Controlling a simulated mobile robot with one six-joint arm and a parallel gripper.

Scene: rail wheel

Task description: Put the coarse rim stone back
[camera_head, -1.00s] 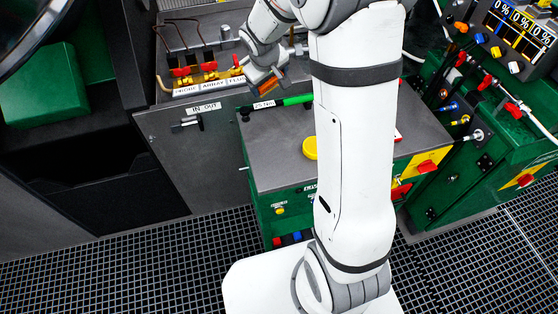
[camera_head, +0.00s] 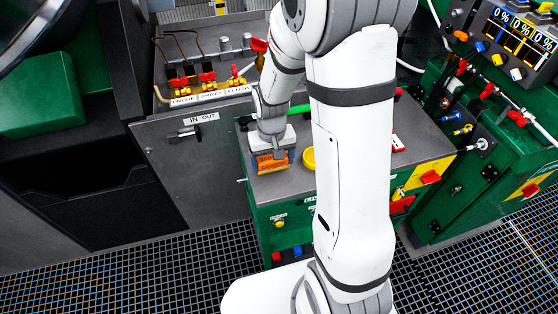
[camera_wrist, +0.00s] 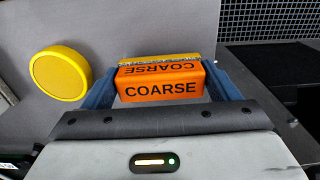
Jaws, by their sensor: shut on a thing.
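The coarse rim stone (camera_wrist: 160,90) is an orange block marked "COARSE" on two faces in the wrist view. In the head view the stone (camera_head: 272,162) shows at the front left of the grey cabinet top (camera_head: 290,187). My gripper (camera_wrist: 160,82) is shut on the stone, with one blue finger on each end. My gripper (camera_head: 270,150) also shows in the head view, pointing down at the cabinet top. I cannot tell whether the stone touches the surface.
A yellow round cap (camera_wrist: 60,73) lies left of the stone in the wrist view; it also shows in the head view (camera_head: 308,158). A green bar (camera_head: 299,109) lies behind. Red-handled valves (camera_head: 207,78) stand on the panel at the back left.

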